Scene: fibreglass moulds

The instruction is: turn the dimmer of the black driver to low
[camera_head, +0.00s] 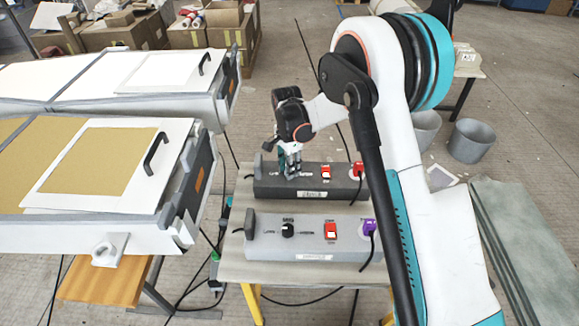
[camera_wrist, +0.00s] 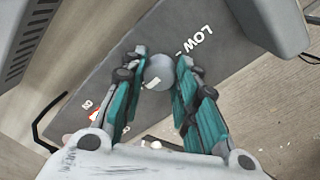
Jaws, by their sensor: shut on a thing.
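The black driver (camera_head: 275,188) is a long dark box at the back of the small table. Its top shows in the wrist view (camera_wrist: 110,75), with the word LOW (camera_wrist: 195,40) beyond my fingers. My gripper (camera_head: 291,172) reaches down onto the driver, left of its red switch (camera_head: 326,172). In the wrist view my teal fingers (camera_wrist: 158,85) are shut on the round grey dimmer knob (camera_wrist: 158,70), one on each side. A small pale mark shows near the knob; I cannot tell its setting. In the head view my fingers hide the knob.
A grey driver (camera_head: 270,248) with a black knob (camera_head: 288,230), a red switch and a purple plug (camera_head: 369,227) stands in front. A red plug (camera_head: 358,168) and cable sit at the black driver's right end. White moulds (camera_head: 110,160) are at left, bins (camera_head: 468,141) at right.

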